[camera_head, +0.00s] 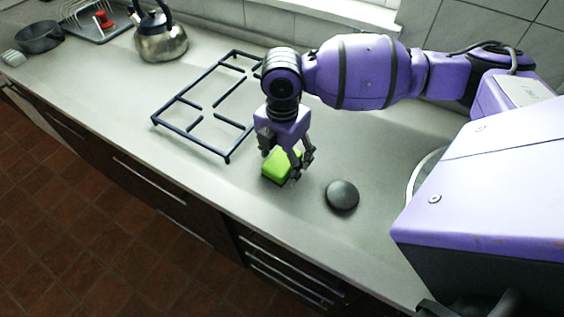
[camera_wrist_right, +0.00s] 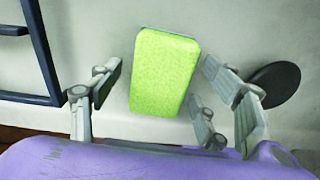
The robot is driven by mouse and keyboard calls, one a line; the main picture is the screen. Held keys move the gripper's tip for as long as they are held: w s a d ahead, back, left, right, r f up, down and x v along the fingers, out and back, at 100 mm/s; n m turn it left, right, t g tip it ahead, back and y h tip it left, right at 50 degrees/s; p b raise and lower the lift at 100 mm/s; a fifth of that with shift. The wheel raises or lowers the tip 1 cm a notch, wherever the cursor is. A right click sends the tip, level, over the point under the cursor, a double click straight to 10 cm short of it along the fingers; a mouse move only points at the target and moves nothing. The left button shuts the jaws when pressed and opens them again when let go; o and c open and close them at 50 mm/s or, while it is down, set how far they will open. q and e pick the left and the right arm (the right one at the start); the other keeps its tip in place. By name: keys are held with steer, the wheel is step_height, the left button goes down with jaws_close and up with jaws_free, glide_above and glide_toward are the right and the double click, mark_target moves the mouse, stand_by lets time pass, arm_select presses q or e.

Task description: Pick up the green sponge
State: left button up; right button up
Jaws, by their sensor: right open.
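The green sponge (camera_head: 277,167) lies on the grey counter, right below my right gripper (camera_head: 286,170) in the head view. The gripper points down with its fingers apart, and part of the sponge is hidden behind them. In the right wrist view the bright green sponge (camera_wrist_right: 163,72) lies between the open fingers of my right gripper (camera_wrist_right: 155,90), with a gap on the left side. On the right side a finger is close to it; I cannot tell whether it touches. My left gripper is not in view.
A dark pot-stand grate (camera_head: 187,128) lies left of the sponge. A round black disc (camera_head: 342,195) lies close on its right. A steel kettle (camera_head: 161,42), a dark pot (camera_head: 39,38) and a dish rack (camera_head: 97,20) stand far left. The counter's front edge is near.

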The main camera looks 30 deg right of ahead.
steer(key=shift+f, duration=0.2)
steer(key=c, duration=0.9)
steer(key=shift+r, duration=0.1)
